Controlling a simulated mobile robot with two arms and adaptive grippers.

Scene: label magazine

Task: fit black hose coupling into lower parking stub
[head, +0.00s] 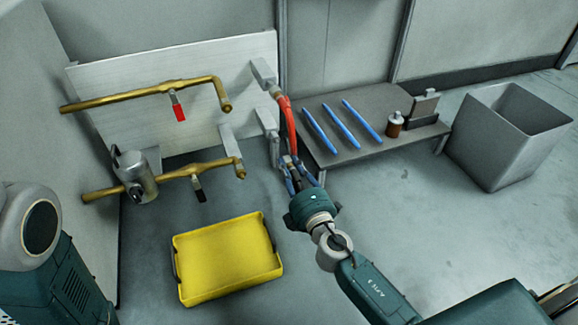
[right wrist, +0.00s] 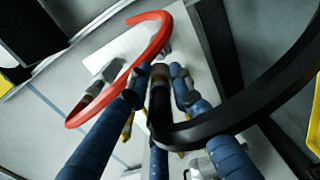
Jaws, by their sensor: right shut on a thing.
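My right gripper (head: 291,172) is shut on the black hose coupling, just right of and below the lower parking stub. The lower parking stub (head: 268,120) is a grey block at the panel's right edge. The upper stub (head: 263,71) sits above it, with the red hose (head: 288,120) running down from it. Whether the coupling touches the lower stub cannot be told. My left gripper is out of view.
Brass pipes with a red-handled valve (head: 178,106) and a black-handled valve (head: 199,188) cross the white panel (head: 125,85). A yellow tray (head: 226,258) lies on the floor. A grey bench (head: 372,105) with blue rods and a grey bin (head: 508,135) stand right.

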